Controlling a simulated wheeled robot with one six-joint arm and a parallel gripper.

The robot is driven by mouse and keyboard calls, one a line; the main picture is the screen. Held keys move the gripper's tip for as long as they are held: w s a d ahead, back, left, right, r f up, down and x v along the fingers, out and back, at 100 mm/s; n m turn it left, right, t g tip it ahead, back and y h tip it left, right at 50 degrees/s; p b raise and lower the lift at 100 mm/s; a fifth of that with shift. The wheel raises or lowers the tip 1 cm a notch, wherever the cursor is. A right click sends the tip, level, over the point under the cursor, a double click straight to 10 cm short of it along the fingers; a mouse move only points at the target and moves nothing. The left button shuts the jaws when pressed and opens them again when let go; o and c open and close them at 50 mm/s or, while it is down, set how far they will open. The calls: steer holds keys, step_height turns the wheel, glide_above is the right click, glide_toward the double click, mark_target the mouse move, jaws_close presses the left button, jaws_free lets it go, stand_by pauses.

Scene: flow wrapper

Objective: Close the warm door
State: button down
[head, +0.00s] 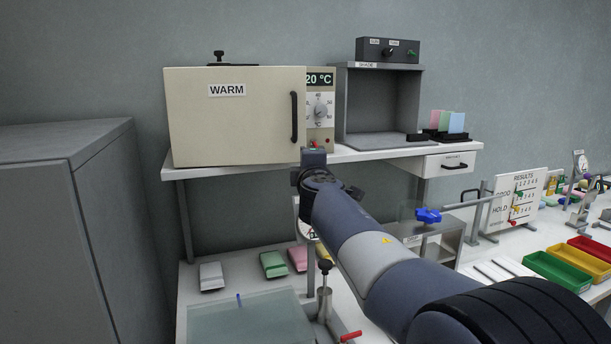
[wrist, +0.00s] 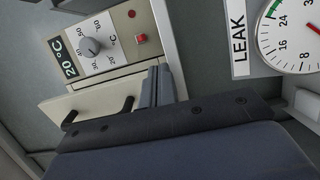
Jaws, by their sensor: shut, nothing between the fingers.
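The cream warm door (head: 230,125), labelled WARM, fronts the box on the shelf in the head view. It has a dark upright handle (head: 294,117) near its right edge. The door's right edge hides part of the dial panel (head: 327,133), so it seems to stand somewhat out from it; the gap's size is unclear. The wrist view shows the door (wrist: 95,97) at a slant with its handle, beside the panel (wrist: 85,30). My gripper (head: 313,156) is shut and empty, just below the door's lower right corner in the head view. Its fingers show in the wrist view (wrist: 157,86).
The shelf edge (head: 385,151) runs below the box, close to my gripper. An open grey cabinet (head: 385,103) stands right of it. A LEAK gauge (wrist: 291,35) is at right in the wrist view. A tall grey cabinet (head: 60,230) stands at left.

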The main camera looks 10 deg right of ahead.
steer(key=shift+w, duration=1.45)
steer(key=shift+s, duration=0.1)
